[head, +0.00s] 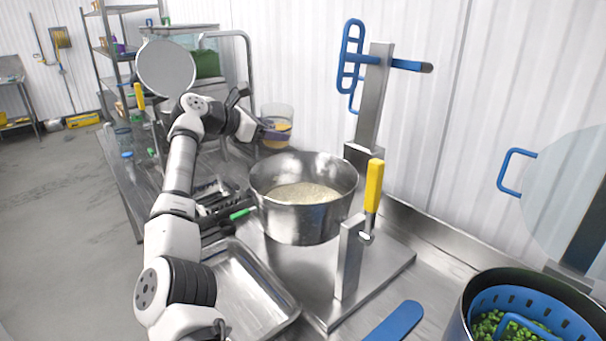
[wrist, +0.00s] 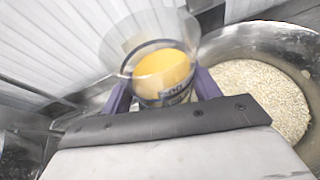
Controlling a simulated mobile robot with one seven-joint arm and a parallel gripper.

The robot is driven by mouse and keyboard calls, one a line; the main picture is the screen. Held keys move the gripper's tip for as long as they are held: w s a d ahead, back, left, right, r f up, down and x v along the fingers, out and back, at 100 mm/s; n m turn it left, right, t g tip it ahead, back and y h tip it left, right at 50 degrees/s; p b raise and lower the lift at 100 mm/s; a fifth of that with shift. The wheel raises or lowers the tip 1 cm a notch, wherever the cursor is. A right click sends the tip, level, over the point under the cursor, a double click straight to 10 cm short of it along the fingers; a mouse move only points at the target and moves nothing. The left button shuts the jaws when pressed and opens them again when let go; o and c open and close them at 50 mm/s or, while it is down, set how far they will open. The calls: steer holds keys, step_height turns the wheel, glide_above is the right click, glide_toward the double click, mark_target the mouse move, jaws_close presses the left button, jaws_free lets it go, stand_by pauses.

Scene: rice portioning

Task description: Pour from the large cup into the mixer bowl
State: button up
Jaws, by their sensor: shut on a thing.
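The large cup (head: 277,118) is clear and holds something yellow-orange. My gripper (head: 270,134) is shut on it and holds it above the far-left rim of the mixer bowl. In the wrist view the cup (wrist: 150,62) sits between the two purple fingers of my gripper (wrist: 165,92), with the yellow contents in its lower part. The mixer bowl (head: 303,222) is a steel bowl on a stand and holds a pale grainy mass. In the wrist view the bowl (wrist: 262,38) is to the right of the cup. The cup looks roughly upright in the head view.
A steel tray (head: 238,280) lies in front of the bowl. The mixer stand with a yellow handle (head: 374,185) is to its right. A pot with a blue basket (head: 560,310) of green pieces stands at the lower right. Shelves (head: 115,50) are at the back left.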

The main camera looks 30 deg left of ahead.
steer(key=shift+s+d+f+m+y, duration=0.3)
steer(key=shift+d+m+y, duration=0.25)
steer(key=shift+m, duration=0.15)
steer(key=shift+s+d+r+m+t+y, duration=0.35)
steer(key=shift+d+r+m+t, duration=0.15)
steer(key=shift+d+m+t, duration=0.15)
steer(key=shift+d+f+m, duration=0.15)
steer(key=shift+f+m, duration=0.05)
steer(key=shift+m, duration=0.15)
steer(key=shift+b, duration=0.3)
steer(key=shift+s+d, duration=0.1)
steer(key=shift+s, duration=0.05)
steer(key=shift+s+d+f+m+t+y+b, duration=0.1)
steer(key=shift+d+f+m+t+y+b, duration=0.25)
steer(key=shift+m+b, duration=0.8)
steer(key=shift+r+m+t+y+b, duration=0.3)
steer(key=shift+r+b, duration=0.2)
steer(key=shift+b, duration=0.4)
steer(key=shift+s+d+f+m+t+y+b, duration=0.15)
steer(key=shift+f+m+t+b, duration=0.2)
steer(key=shift+m+b, duration=0.6)
steer(key=shift+w+a+f+m+t+y+b, duration=0.1)
steer(key=shift+f+m+t+b, duration=0.35)
steer(key=shift+b, duration=0.8)
steer(key=shift+s+d+r+m+t+b, duration=0.35)
steer(key=shift+d+r+m+b, duration=0.5)
steer(key=shift+b, duration=0.7)
